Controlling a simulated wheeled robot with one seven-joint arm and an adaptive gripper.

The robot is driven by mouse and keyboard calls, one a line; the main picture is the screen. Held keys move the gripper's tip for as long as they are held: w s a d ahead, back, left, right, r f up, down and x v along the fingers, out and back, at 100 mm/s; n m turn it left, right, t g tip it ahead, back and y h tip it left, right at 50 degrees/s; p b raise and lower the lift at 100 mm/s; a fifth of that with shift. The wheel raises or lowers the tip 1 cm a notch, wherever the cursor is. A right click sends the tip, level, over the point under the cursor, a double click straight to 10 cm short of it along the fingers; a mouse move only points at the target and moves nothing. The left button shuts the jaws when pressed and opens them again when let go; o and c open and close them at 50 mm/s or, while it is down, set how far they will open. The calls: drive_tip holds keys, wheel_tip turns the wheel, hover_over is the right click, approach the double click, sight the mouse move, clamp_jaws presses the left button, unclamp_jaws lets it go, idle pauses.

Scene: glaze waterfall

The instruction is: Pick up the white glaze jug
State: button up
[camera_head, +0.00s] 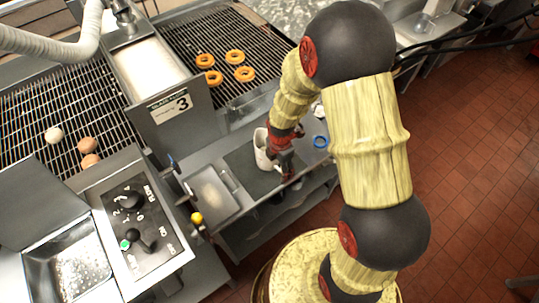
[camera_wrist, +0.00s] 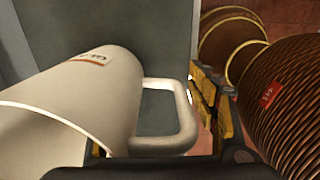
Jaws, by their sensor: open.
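The white glaze jug (camera_head: 262,150) stands on a dark mat on the steel counter in the head view. In the wrist view the jug (camera_wrist: 92,88) fills the left side, with its wide rim at lower left and a red-edged label on its wall. Its handle (camera_wrist: 187,118) points right, toward a yellow-and-black finger pad that is close beside it. My gripper (camera_head: 284,160) is open, low at the jug's right side in the head view. A sliver of the other finger shows at the jug's lower edge in the wrist view. I cannot tell whether either finger touches the handle.
A blue ring (camera_head: 320,142) lies right of my gripper on the counter. A steel pan (camera_head: 212,190) and yellow-knobbed lever (camera_head: 196,218) are at left. Red tile floor (camera_head: 470,170) is clear at right.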

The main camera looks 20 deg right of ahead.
drive_tip(key=shift+c, duration=0.9)
drive_tip(key=shift+s, duration=0.1)
clamp_jaws()
